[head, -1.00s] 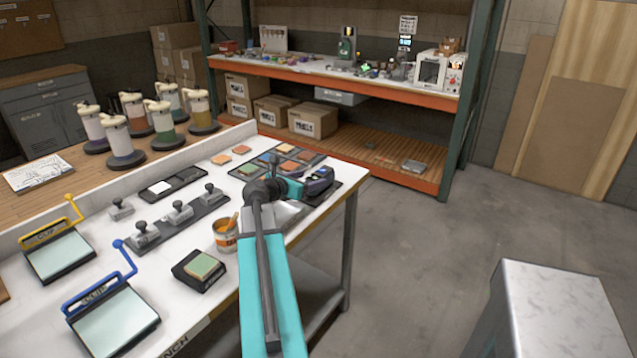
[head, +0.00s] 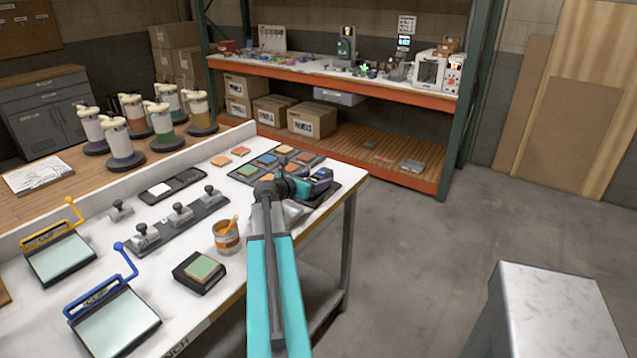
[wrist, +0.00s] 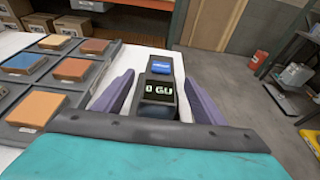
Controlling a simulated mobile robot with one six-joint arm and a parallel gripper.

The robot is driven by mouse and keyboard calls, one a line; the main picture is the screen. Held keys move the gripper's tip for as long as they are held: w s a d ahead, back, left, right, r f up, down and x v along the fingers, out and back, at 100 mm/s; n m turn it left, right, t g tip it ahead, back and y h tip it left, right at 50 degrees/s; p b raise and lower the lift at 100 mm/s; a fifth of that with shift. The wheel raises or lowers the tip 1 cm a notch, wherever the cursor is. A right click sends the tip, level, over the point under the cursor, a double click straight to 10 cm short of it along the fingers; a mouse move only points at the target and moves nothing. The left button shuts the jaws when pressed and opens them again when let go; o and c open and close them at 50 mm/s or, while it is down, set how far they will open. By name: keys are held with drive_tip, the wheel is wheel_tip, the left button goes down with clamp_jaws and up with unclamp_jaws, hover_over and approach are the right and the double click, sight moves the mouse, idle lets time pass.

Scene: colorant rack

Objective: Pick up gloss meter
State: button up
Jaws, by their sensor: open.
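The gloss meter (wrist: 160,92) is a small dark block with a lit display reading "0 GU" and a blue part at its far end. It sits at the right end of the workbench. My gripper (wrist: 158,80) is open, with one purple finger on each side of the meter in the wrist view. Gaps show between the fingers and the meter, and I cannot tell contact lower down. In the head view, my gripper (head: 318,184) is over the bench's right end and largely hides the meter.
A dark tray (wrist: 72,85) of coloured sample tiles lies just left of my gripper. A can (head: 227,240) with a stick and a block with a green pad (head: 203,270) stand nearer on the workbench (head: 185,238). Open floor lies to the right.

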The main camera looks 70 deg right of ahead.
sight(319, 173)
drive_tip(key=shift+x, duration=1.45)
drive_tip(key=shift+c, duration=0.3)
drive_tip(key=c, duration=1.4)
drive_tip(key=shift+r, duration=0.15)
drive_tip(key=shift+r, duration=1.6)
drive_tip(key=s+a+b, duration=0.4)
drive_tip(key=s+a, duration=0.2)
drive_tip(key=a, duration=0.5)
drive_tip(key=shift+a+r+b, duration=0.3)
drive_tip(key=shift+a+r, duration=0.1)
drive_tip(key=shift+r, duration=0.05)
drive_tip(key=shift+b, duration=1.2)
